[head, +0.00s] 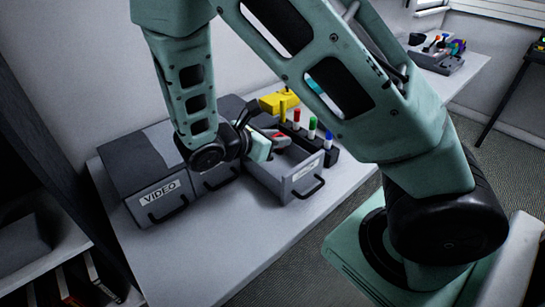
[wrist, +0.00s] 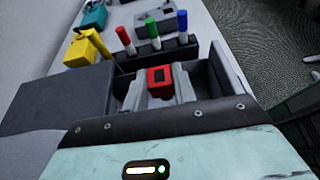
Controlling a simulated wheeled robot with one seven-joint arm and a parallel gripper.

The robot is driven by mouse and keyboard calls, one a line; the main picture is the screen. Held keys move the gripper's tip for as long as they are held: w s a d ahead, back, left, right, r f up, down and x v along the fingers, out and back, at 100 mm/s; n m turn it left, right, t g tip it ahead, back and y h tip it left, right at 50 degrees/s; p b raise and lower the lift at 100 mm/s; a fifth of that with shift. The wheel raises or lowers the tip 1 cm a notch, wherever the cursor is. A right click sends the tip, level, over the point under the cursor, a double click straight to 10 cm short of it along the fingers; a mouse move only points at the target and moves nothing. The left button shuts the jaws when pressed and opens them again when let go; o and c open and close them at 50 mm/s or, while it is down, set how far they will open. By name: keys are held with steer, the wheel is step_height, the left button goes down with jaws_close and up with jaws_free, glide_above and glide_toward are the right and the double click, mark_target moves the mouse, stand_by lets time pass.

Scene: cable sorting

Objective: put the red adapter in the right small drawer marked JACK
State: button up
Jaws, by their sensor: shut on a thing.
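The red adapter (wrist: 160,88), with a dark patch on it, sits between the two grey fingers of my gripper (wrist: 162,92) in the wrist view. My gripper (head: 272,144) is shut on it. In the head view only a bit of red (head: 279,133) shows past the fingers. The right small drawer (head: 303,172) is pulled open; its front label is too small to read. The gripper and adapter are over the open drawer, within its walls as seen from above. The drawer (wrist: 205,80) also shows in the wrist view. How high the adapter is above its floor I cannot tell.
The grey drawer cabinet (head: 150,160) has a wide VIDEO drawer (head: 160,195) at left, shut. Behind the open drawer stands a dark rack (head: 331,154) with white, red, green and blue-topped pens. A yellow object (head: 275,100) is behind it. The table front (head: 220,250) is clear.

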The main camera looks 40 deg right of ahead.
steer(key=shift+f, duration=2.95)
steer(key=o, duration=1)
steer(key=shift+f, duration=0.1)
